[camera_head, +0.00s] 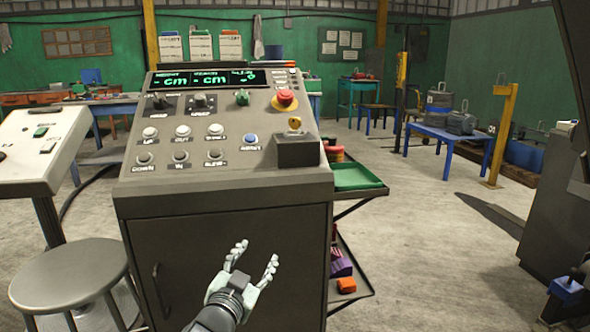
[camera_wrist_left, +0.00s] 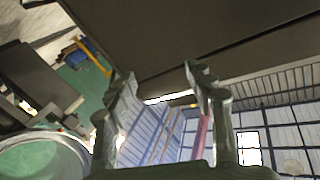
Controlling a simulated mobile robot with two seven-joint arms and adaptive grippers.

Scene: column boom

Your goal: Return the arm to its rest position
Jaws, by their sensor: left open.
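My left gripper (camera_head: 252,266) is open and empty in the head view, in front of the grey cabinet door of the control console (camera_head: 222,258). It stands below the sloping button panel, apart from the buttons. In the left wrist view its two fingers (camera_wrist_left: 160,90) are spread, with nothing between them. The dark underside of the console seems to fill the top of that view. My right gripper does not show in either view.
A round stool (camera_head: 68,280) stands left of the console, below a white side panel (camera_head: 42,148). A shelf cart with a green tray (camera_head: 355,177) is close on the right. A blue table (camera_head: 447,135) stands farther back. Open concrete floor lies right of the cart.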

